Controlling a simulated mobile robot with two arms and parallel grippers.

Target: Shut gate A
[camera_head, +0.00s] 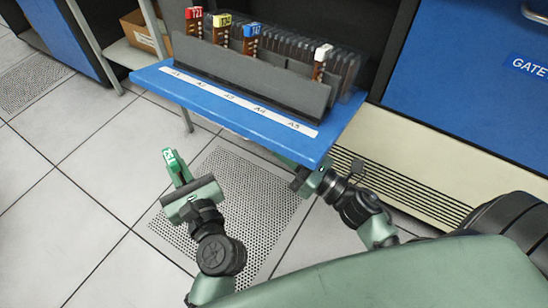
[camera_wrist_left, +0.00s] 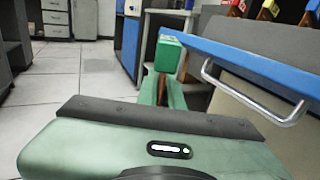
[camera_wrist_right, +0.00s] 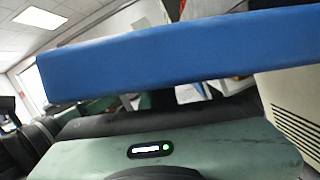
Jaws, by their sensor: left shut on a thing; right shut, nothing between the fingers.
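A blue pulled-out gate (camera_head: 165,84) with slot labels A1 to A5 along its front edge carries a dark card rack. Its blue edge also shows in the left wrist view (camera_wrist_left: 240,62), with a metal handle (camera_wrist_left: 284,118) on the front. My left gripper (camera_head: 178,171) is shut on a green card (camera_head: 169,157), held upright in front of the gate, over the floor. The card also shows in the left wrist view (camera_wrist_left: 168,52). My right gripper (camera_head: 312,180) is shut and empty at the gate's near right corner, partly hidden beneath it. The blue edge (camera_wrist_right: 180,58) fills the right wrist view and hides its fingertips.
The rack holds a red-topped card (camera_head: 194,14), a yellow one (camera_head: 221,22), a blue one (camera_head: 251,32) and a white one (camera_head: 322,53). A blue panel lettered GATE (camera_head: 460,75) stands to the right. A cardboard box (camera_head: 140,30) sits back left. Floor at left is clear.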

